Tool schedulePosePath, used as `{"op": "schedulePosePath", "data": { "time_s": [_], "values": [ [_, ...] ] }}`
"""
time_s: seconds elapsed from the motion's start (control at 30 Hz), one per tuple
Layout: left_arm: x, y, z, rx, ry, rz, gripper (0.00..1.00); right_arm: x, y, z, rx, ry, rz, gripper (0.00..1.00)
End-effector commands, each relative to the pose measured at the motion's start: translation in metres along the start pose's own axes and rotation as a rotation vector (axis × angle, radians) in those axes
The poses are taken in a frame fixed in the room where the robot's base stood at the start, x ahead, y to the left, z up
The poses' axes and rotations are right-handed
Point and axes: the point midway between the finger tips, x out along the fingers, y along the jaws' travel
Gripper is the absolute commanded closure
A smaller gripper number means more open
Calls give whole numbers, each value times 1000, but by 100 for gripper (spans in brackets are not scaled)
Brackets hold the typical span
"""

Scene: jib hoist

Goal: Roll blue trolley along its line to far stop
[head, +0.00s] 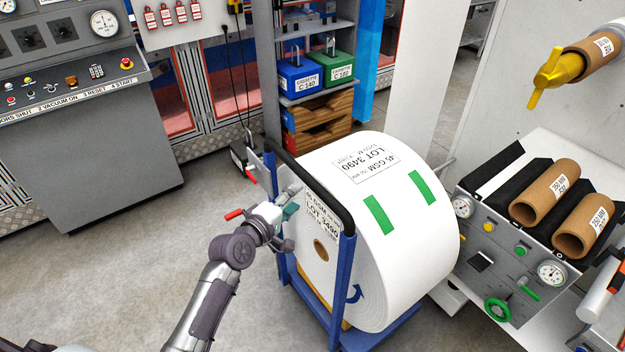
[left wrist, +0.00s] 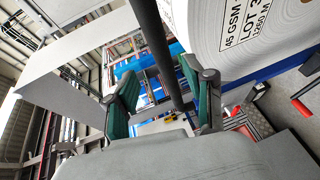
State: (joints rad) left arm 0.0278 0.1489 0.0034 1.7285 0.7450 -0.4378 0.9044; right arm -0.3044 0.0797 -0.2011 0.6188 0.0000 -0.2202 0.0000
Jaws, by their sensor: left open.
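The blue trolley (head: 380,335) stands on the floor in the middle of the head view and carries a large white roll (head: 410,250) labelled LOT 3490. Its black push bar (head: 318,178) spans the tops of two blue posts, on the side facing my arm. My left gripper (head: 287,225) is open at this end, beside the roll's labelled face. In the left wrist view the dark bar (left wrist: 155,40) shows between the two open fingers (left wrist: 163,95); I cannot tell whether they touch it. The far stop and the floor line are not clearly visible. My right gripper is not in view.
A grey control console (head: 90,130) stands at the left. A shelf with a blue box (head: 299,80) and a green box (head: 338,68) stands behind the trolley. A machine panel with cardboard cores (head: 545,190) is close on the right.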

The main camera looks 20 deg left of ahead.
Motion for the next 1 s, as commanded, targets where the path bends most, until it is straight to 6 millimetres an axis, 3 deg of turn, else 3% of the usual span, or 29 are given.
{"op": "schedulePosePath", "data": {
  "time_s": [0.2, 0.43, 0.9, 1.0],
  "values": [
    [48, 1, 0, 1, 0, -1, 46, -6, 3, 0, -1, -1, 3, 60],
    [81, 0, 0, 2, 0, 0, 46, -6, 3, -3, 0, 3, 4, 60],
    [92, 0, 0, 3, 1, -1, 46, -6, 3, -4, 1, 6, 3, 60],
    [92, 0, 0, 3, 1, -1, 63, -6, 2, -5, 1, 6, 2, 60]
  ]
}}
